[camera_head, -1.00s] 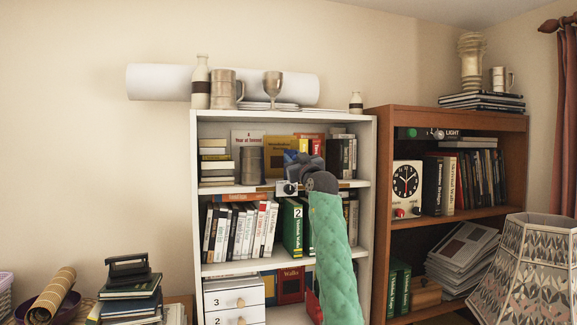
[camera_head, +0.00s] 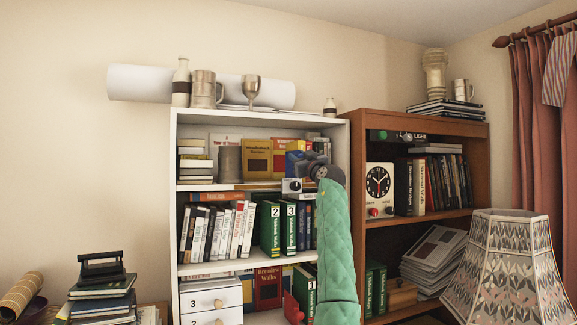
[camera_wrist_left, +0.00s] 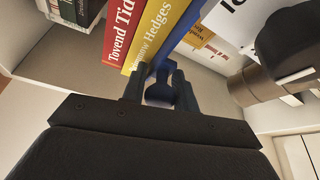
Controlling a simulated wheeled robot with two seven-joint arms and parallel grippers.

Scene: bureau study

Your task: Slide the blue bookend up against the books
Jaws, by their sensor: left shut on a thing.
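The blue bookend (camera_head: 293,161) is on the upper shelf of the white bookcase, partly hidden by my left gripper (camera_head: 305,166). In the left wrist view a blue part of the bookend (camera_wrist_left: 163,66) is between the fingertips of my left gripper (camera_wrist_left: 160,82), which is shut on it. A blue face rises beside the yellow book (camera_wrist_left: 160,38), with a red book (camera_wrist_left: 122,32) on the far side of that one. The bookend looks close against the yellow book; I cannot tell whether they touch. My right gripper is out of view.
On the same shelf stand face-out books (camera_head: 257,158) and a metal mug (camera_head: 229,162) to the left. The mug-like cylinder (camera_wrist_left: 262,86) is close on the right in the wrist view. A brown bookcase (camera_head: 430,226) adjoins at right.

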